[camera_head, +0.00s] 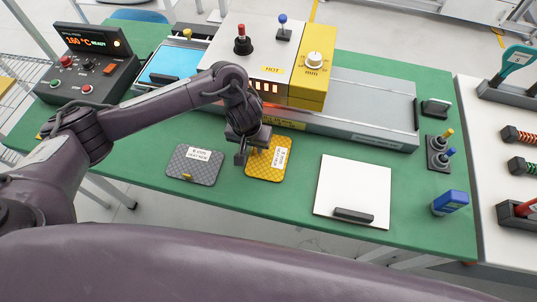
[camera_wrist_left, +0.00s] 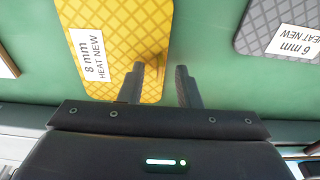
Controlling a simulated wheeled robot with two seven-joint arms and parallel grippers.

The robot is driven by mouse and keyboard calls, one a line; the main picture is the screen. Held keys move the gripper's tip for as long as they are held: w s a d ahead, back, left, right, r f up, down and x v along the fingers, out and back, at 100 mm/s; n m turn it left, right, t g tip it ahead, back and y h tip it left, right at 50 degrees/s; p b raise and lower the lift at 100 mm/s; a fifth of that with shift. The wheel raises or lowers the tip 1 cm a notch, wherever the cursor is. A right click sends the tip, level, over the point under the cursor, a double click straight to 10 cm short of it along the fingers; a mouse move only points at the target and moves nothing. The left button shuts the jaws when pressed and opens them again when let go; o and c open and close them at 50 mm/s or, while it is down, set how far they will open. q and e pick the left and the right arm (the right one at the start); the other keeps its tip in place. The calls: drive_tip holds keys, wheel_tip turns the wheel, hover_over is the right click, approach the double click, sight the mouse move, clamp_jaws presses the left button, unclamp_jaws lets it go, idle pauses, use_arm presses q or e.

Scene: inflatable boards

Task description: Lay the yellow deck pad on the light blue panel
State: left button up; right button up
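The yellow deck pad (camera_head: 268,165) lies flat on the green table, with an "8 mm HEAT NEW" label and a small yellow knob. It also shows in the left wrist view (camera_wrist_left: 118,25). My left gripper (camera_head: 247,153) is at the pad's near-left edge. In the left wrist view its two fingers (camera_wrist_left: 160,72) are apart, with the knob just beyond and between the tips; contact cannot be told. The light blue panel (camera_head: 172,64) lies on the machine bed at the back left, partly hidden by my arm. My right gripper is not in view.
A grey 6 mm pad (camera_head: 194,165) lies left of the yellow one. A white-yellow press marked HOT (camera_head: 262,50) stands over the bed. A control box (camera_head: 90,65) reads 160 °C READY. A white board (camera_head: 353,186) and a blue block (camera_head: 450,202) lie to the right.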

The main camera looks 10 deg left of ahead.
use_arm(q)
clamp_jaws()
